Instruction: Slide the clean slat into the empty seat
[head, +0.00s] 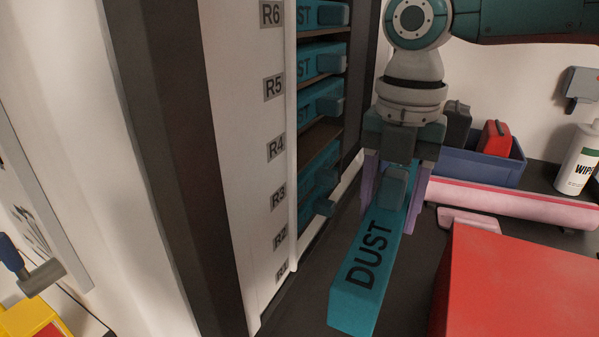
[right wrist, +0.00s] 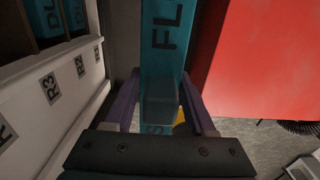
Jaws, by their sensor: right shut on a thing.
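A long teal slat (head: 366,275) marked DUST is held by its grey-teal grip (head: 397,187) in my right gripper (head: 391,208). The purple fingers are shut on either side of that grip. The slat points toward the camera, clear of the rack. In the right wrist view the slat (right wrist: 165,60) runs away from the gripper (right wrist: 160,110), with the letters FL on its face. The rack (head: 235,120) stands to the left, with several teal slats in it. A dark, empty seat (head: 320,145) shows between the slats near the R4 label. My left gripper is not in view.
A red block (head: 520,280) stands close to the right of the held slat. A blue bin (head: 510,165), a pink roll (head: 510,203) and a wipes bottle (head: 578,160) are behind it. A yellow object (head: 30,318) lies at lower left.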

